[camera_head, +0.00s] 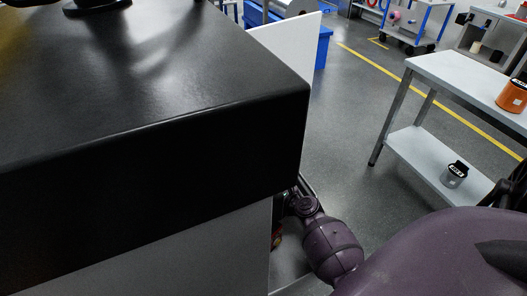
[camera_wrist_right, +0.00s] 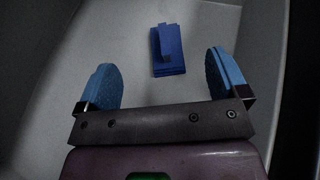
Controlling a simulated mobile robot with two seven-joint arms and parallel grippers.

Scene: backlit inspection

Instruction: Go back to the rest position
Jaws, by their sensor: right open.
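My right gripper (camera_wrist_right: 164,82) is open in the right wrist view, its two blue fingertips wide apart with nothing between them. A blue object (camera_wrist_right: 167,52) with a flat base and a raised part lies beyond the fingertips on a pale surface, apart from them. In the head view my purple right arm reaches down behind the edge of the black-topped counter, and its gripper is hidden there. My left gripper is in neither view.
The black counter (camera_head: 150,110) fills the left of the head view. A grey two-level table (camera_head: 465,85) stands at right, with an orange container (camera_head: 513,96) on top and a grey container (camera_head: 454,174) on its lower shelf. Open floor (camera_head: 350,115) lies between.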

